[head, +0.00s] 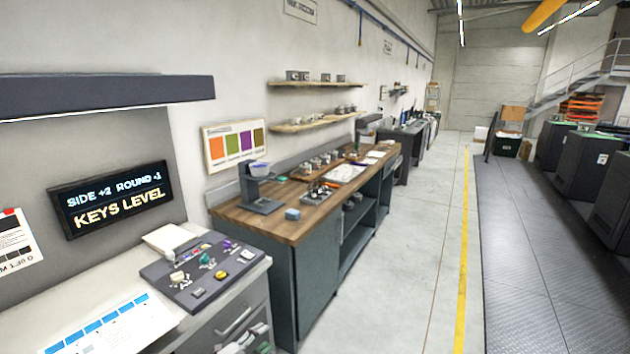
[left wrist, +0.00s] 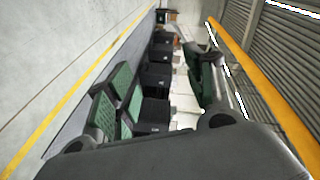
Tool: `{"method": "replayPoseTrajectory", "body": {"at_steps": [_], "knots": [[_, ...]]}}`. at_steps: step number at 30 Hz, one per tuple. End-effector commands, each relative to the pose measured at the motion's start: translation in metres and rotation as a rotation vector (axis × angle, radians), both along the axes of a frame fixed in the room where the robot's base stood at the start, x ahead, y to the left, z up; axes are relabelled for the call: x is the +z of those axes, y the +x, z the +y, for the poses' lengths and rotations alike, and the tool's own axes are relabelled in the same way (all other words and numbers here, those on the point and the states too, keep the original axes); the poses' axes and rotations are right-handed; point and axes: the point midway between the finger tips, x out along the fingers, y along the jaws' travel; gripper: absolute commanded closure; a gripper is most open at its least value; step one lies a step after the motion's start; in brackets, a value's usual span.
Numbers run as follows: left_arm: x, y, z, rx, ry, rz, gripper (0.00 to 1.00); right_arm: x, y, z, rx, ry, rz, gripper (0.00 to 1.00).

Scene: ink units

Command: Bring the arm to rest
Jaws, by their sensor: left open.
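My left gripper (left wrist: 160,82) shows in the left wrist view, its two fingers wide apart with green pads. It is open, and nothing is between the fingers. Behind it are the dark machines and the yellow floor line, seen at a tilt. Neither gripper shows in the head view, and my right gripper is in no view.
A dark key console (head: 198,268) stands on the near left counter, below a display (head: 112,198) reading "KEYS LEVEL". A wooden-topped bench (head: 300,225) with a scale (head: 258,190) stands beyond. The grey floor (head: 415,250) right of the bench is clear. Dark machines (head: 580,165) stand far right.

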Motion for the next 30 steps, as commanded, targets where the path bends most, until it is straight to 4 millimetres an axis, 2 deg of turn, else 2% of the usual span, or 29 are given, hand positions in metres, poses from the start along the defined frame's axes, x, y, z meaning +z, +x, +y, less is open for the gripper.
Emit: {"method": "replayPoseTrajectory", "body": {"at_steps": [1, 6, 14, 21, 26, 30], "knots": [[-0.019, -0.008, 0.008, 0.051, -0.025, 0.061, 0.47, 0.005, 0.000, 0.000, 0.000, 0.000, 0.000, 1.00], [-0.082, -0.037, 0.034, 0.218, -0.096, 0.251, 0.47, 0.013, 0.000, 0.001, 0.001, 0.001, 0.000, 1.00], [-0.171, -0.101, 0.066, 0.443, -0.172, 0.512, 0.47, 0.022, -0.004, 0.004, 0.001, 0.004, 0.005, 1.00], [-0.240, -0.177, 0.086, 0.631, -0.225, 0.735, 0.47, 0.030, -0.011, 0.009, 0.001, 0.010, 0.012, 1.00], [-0.279, -0.235, 0.096, 0.750, -0.252, 0.876, 0.47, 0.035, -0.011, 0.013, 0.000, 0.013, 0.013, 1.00], [-0.308, -0.289, 0.102, 0.849, -0.268, 0.995, 0.47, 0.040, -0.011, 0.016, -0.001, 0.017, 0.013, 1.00]]}}
